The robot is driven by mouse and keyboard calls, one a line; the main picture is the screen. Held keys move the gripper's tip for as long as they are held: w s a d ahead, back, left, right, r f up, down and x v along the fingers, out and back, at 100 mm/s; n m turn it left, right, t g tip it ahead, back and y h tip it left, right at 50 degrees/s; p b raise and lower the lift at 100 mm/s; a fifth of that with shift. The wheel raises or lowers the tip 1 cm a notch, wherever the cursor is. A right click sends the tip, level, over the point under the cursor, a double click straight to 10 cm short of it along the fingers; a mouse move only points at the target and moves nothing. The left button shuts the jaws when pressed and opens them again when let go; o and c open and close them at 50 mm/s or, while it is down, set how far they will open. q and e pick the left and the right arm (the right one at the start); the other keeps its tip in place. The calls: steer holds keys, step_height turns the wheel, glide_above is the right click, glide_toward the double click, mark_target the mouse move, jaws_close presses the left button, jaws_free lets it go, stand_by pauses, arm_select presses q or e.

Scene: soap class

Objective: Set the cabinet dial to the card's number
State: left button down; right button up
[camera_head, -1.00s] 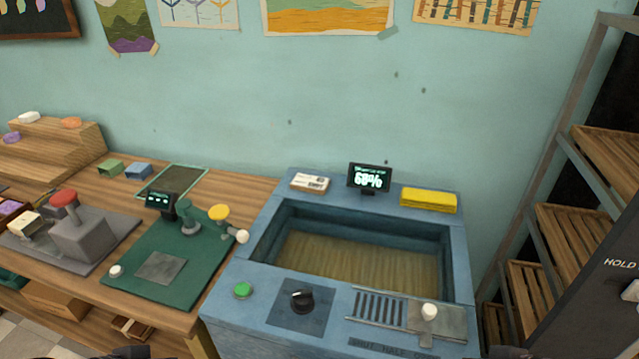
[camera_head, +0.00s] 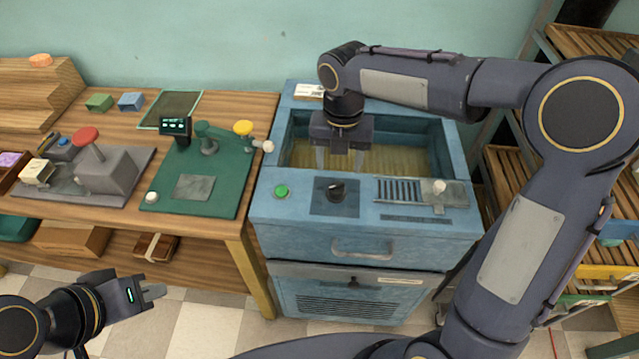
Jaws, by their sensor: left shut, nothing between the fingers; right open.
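A blue cabinet (camera_head: 262,225) stands in the middle with a wood-floored basin in its top. A black dial knob (camera_head: 337,190) sits on a dark square plate on its front ledge; its setting is too small to read. A white card-like item (camera_head: 308,91) with small print lies on the back rim, partly hidden by my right arm; no number is readable. My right gripper (camera_head: 339,165) is open and empty, fingers pointing down, just behind the dial in the picture and apart from it. My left gripper (camera_head: 158,291) is shut and empty at lower left.
A green button (camera_head: 282,192) is left of the dial, a slotted drain (camera_head: 399,190) and white knob (camera_head: 440,187) right of it. A wooden workbench (camera_head: 262,110) with a green mat (camera_head: 225,190) adjoins on the left. A shelf rack stands right, partly behind my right arm.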

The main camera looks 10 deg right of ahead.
mark_target(337, 185)
steer(key=shift+a+f, duration=0.1)
steer(key=shift+f, duration=0.25)
step_height(337, 185, down, 7)
steer(key=shift+f, duration=0.15)
steer(key=c, duration=1)
